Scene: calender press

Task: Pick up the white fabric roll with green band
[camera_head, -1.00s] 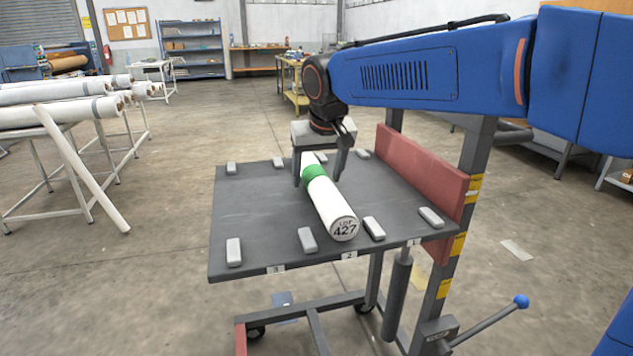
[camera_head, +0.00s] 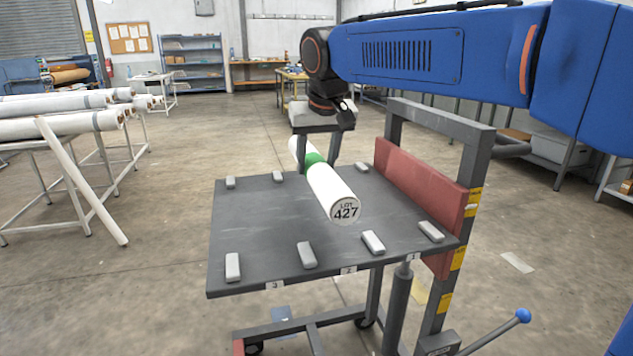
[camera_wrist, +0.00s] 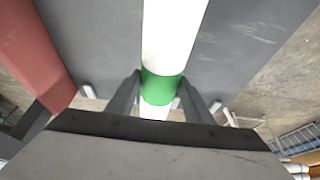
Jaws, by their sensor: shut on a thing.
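The white fabric roll (camera_head: 330,190) has a green band and a round end label reading "LOT 427". My gripper (camera_head: 317,165) is shut on the roll near the green band and holds it above the dark cart table (camera_head: 245,225). The roll points lengthwise toward the camera. In the wrist view the roll (camera_wrist: 172,35) runs up the middle, and the fingers of my gripper (camera_wrist: 160,95) lie on either side of it at the green band.
Several grey blocks (camera_head: 306,255) stand along the table's near and far edges, with numbered tags on the near edge. A red panel (camera_head: 420,190) rises at the table's right side. Racks of white rolls (camera_head: 60,125) stand at the left. Open floor lies between.

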